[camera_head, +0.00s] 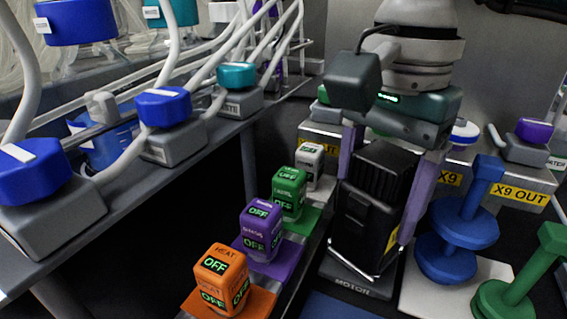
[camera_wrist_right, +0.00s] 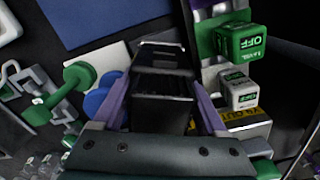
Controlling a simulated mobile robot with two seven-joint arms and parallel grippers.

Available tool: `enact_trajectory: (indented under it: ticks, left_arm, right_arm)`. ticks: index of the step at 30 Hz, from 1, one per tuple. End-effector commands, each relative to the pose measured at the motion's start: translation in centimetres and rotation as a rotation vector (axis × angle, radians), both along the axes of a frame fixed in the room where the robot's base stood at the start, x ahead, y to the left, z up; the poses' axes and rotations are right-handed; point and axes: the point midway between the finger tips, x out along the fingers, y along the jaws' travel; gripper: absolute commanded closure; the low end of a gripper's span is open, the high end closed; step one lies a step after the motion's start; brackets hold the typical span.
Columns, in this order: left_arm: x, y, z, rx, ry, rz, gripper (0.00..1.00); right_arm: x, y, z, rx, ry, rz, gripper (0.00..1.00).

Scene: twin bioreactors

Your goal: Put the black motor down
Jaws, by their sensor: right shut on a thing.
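The black motor (camera_head: 372,205) is upright, between the two purple fingers of my right gripper (camera_head: 376,222), which is shut on it. In the right wrist view the motor (camera_wrist_right: 160,88) also sits between the fingers. Its lower end is at a dark plate labelled MOTOR (camera_head: 352,286); I cannot tell whether it rests on the plate or hangs just above it. My left gripper is not in view.
Left of the motor stand orange (camera_head: 221,280), purple (camera_head: 261,232), green (camera_head: 289,194) and white (camera_head: 309,165) cubes, several reading OFF. To the right are a blue spool-shaped piece (camera_head: 458,225) and a green dumbbell-shaped piece (camera_head: 520,285). A blue mat (camera_head: 340,308) lies in front.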

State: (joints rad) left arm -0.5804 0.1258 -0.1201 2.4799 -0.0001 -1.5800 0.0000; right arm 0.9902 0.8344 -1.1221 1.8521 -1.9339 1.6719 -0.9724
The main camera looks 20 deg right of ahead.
Motion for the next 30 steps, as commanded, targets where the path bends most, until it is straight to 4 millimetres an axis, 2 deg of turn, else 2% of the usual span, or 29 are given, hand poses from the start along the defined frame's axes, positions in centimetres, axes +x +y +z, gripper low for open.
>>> enact_trajectory:
  ticks: [11, 12, 18, 26, 30]
  left_arm:
    - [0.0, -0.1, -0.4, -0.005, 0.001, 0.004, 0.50]
    - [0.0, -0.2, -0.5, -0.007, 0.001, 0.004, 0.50]
    - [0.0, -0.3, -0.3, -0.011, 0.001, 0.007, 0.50]
    - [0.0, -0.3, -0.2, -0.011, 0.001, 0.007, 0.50]
    - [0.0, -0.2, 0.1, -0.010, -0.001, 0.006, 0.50]
  right_arm:
    - [0.1, 0.0, -0.3, 0.002, -0.006, 0.000, 1.00]
    - [0.0, 0.0, -0.4, 0.001, -0.002, 0.000, 0.24]
    - [0.0, 0.0, -0.3, 0.001, -0.002, 0.000, 0.02]
    - [0.0, 0.0, -0.2, 0.001, -0.002, 0.000, 0.00]
    - [0.2, 0.0, 0.9, 0.001, -0.006, 0.000, 0.00]
